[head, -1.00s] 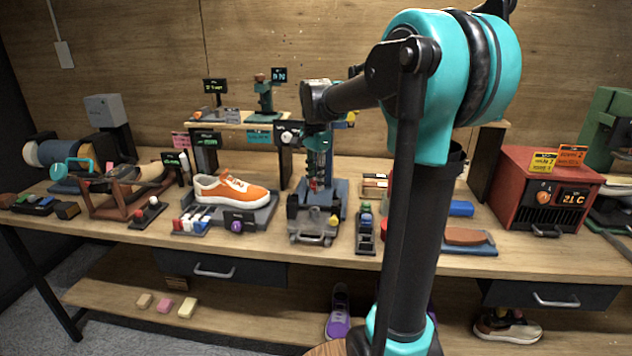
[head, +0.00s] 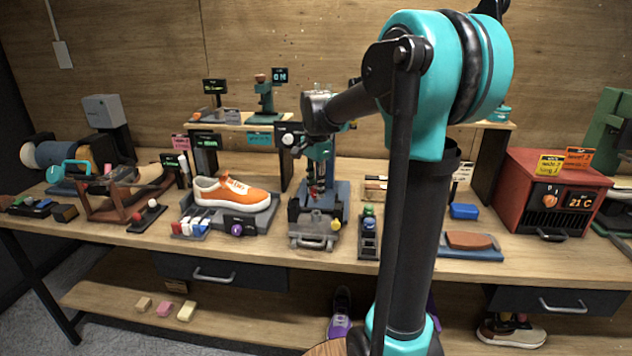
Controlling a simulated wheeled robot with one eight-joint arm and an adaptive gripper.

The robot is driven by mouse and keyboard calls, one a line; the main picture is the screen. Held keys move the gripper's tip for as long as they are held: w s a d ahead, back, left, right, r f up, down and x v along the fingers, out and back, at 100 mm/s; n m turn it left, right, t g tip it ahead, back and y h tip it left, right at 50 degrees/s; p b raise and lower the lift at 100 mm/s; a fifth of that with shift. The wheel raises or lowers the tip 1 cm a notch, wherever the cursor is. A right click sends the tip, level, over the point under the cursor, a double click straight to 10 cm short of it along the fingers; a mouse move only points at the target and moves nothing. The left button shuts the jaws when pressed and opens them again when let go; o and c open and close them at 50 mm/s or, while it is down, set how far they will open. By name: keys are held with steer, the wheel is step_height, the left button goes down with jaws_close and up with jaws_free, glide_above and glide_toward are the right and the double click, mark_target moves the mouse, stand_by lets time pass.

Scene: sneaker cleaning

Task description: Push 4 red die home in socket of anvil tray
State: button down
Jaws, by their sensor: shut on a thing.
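The anvil tray (head: 313,238) is a dark grey tray with a handle at its front, at the foot of the teal press in the middle of the bench. My gripper (head: 317,190) points down over the back of the tray, in front of the press. It is shut on a small red piece, the red die (head: 315,194), which shows as a red spot between the fingertips. The socket under it is hidden, so I cannot tell how deep the die sits. A yellow knob (head: 336,224) is at the tray's right side.
An orange sneaker (head: 232,193) rests on a stand to the left. A rack of red, white and blue pieces (head: 190,229) lies before it. A narrow rack with coloured tops (head: 368,234) stands close right of the tray. A red heater box (head: 550,195) is at far right.

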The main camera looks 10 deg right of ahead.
steer(key=shift+f, duration=1.4)
steer(key=shift+f, duration=1.6)
stand_by(0.3)
steer(key=c, duration=1.1)
jaws_free()
steer(key=shift+c, duration=0.2)
step_height(320, 180, up, 12)
steer(key=shift+f, duration=0.1)
